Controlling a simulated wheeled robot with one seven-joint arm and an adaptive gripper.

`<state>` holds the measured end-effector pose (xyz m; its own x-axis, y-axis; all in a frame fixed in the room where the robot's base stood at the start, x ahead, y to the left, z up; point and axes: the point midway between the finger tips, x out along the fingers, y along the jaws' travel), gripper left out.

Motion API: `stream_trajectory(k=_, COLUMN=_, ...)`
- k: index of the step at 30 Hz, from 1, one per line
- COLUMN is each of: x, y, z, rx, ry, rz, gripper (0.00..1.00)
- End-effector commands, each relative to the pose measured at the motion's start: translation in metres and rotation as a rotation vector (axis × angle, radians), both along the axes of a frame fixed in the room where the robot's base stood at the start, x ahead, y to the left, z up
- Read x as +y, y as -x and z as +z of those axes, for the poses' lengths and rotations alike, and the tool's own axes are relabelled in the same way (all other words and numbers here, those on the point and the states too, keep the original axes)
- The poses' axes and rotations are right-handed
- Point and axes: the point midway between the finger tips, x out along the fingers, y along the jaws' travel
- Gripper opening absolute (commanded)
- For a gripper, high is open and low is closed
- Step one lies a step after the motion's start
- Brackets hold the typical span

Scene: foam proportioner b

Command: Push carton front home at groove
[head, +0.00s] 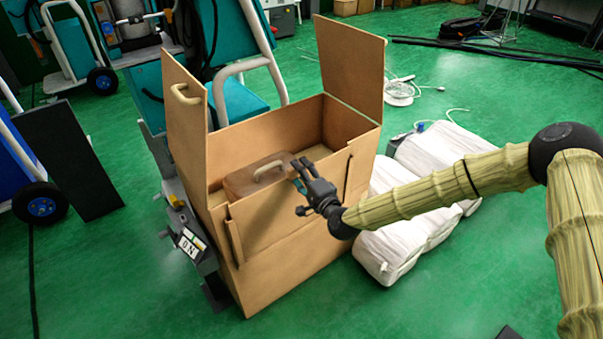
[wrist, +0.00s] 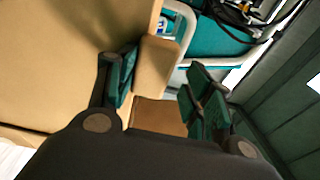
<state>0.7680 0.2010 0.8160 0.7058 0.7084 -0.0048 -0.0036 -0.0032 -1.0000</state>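The large brown carton (head: 290,270) stands on the green floor with tall side panels raised at left and right. Its front has upright strips at the left (head: 235,242) and right (head: 349,180) with a flat front face (head: 272,225) between them; I cannot tell whether that face is fully seated. A brown box with a pale handle (head: 268,171) sits inside, near the front. My gripper (head: 304,188) is at the carton's upper front edge, fingers apart. In the wrist view its green-padded fingers (wrist: 160,78) are spread, with brown surfaces showing between them; contact is unclear.
White padded bundles (head: 400,215) lie on the floor right of the carton, partly behind my arm. A teal and white wheeled frame (head: 235,95) stands close behind the carton. A grey device (head: 190,240) stands at its left. Green floor is clear in front.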

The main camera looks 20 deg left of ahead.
Motion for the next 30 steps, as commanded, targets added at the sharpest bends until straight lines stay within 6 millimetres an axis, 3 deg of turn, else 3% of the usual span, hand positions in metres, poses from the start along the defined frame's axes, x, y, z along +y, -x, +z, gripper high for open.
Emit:
stream_trajectory(k=14, x=-0.007, y=0.006, z=0.000, rx=0.000, ry=0.000, rz=-0.001, gripper=0.60)
stream_trajectory(k=30, x=-0.070, y=0.069, z=0.000, rx=0.001, ry=-0.001, rz=0.000, gripper=0.60)
